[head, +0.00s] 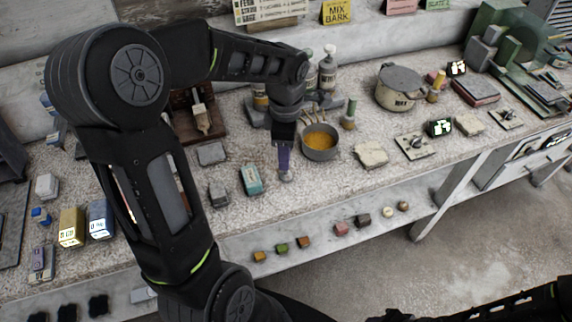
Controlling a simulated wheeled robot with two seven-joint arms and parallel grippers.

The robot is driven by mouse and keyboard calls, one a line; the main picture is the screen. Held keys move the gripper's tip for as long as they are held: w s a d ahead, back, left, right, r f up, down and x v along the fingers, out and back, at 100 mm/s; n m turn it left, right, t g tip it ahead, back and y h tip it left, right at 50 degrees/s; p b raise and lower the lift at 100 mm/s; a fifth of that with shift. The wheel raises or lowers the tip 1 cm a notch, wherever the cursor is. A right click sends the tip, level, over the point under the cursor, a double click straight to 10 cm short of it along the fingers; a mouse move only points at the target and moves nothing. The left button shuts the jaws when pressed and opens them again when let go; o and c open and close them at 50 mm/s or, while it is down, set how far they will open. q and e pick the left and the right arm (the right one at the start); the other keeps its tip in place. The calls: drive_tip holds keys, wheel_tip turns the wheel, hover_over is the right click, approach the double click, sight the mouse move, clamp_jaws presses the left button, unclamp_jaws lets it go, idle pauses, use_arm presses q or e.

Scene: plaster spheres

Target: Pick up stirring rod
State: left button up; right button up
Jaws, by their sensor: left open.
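My left arm comes in from the left and bends down over the counter. Its gripper (284,146) points down just left of a grey bowl (320,152) of orange-yellow powder. A slim purple-blue upright shape with a pale foot (286,177) shows directly below the hand; I cannot tell whether it touches the fingers. Thin pale sticks (312,107) show behind the bowl, partly hidden by the hand. I cannot make out for sure which thing is the stirring rod. My right gripper is not in view.
A lidded pot (397,92), a green-topped bottle (350,114) and grey bottles (328,70) stand behind and right. A teal box (251,180) and grey blocks (211,153) lie left. Small coloured blocks line a lower shelf (330,255).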

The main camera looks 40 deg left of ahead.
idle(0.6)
use_arm(q)
clamp_jaws()
idle(0.4)
